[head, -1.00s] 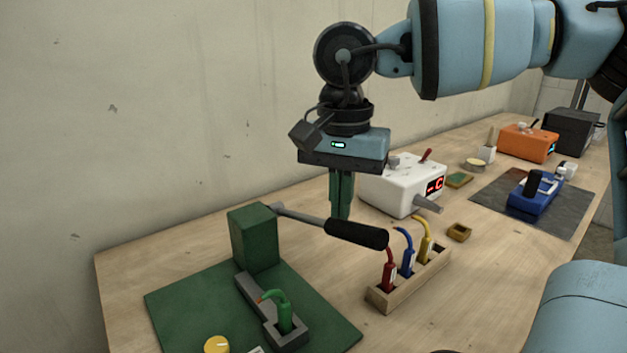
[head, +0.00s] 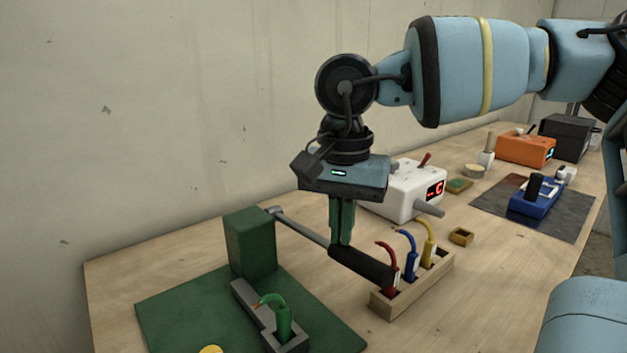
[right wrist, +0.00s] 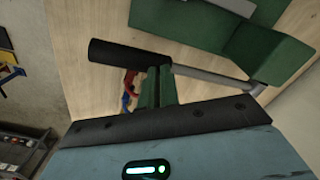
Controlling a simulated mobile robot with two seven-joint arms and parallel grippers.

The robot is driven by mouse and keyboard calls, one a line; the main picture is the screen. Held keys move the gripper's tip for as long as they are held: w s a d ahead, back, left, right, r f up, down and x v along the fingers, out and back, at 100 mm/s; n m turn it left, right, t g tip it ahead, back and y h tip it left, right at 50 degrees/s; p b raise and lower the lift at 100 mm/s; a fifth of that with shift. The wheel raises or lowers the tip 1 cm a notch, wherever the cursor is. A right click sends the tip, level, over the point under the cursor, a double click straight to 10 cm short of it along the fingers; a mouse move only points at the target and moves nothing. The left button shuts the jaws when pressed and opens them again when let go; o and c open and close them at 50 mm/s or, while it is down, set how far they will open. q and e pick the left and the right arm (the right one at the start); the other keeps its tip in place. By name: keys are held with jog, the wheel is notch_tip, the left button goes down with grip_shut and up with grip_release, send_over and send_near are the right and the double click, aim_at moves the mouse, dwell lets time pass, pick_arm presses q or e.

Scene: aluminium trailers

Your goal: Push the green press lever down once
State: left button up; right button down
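The green press (head: 250,245) stands at the left of the bench on a green base plate (head: 175,310). Its lever, a grey rod with a black grip (head: 362,266), slopes down to the right from the top of the green post. My right gripper (head: 341,242) points down with its green fingers together, tips at the inner end of the black grip, seemingly touching it from above. In the right wrist view, the fingers (right wrist: 160,70) are close together beside the black grip (right wrist: 128,54), holding nothing visible. My left gripper is not in view.
A wooden rack (head: 412,285) with red, blue and yellow cables sits close to the grip's end. A green cable (head: 282,315) stands in a grey fixture (head: 250,300) on the base plate. A white box with a red display (head: 410,190) is behind my gripper.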

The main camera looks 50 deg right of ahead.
jog(key=shift+f, duration=0.55)
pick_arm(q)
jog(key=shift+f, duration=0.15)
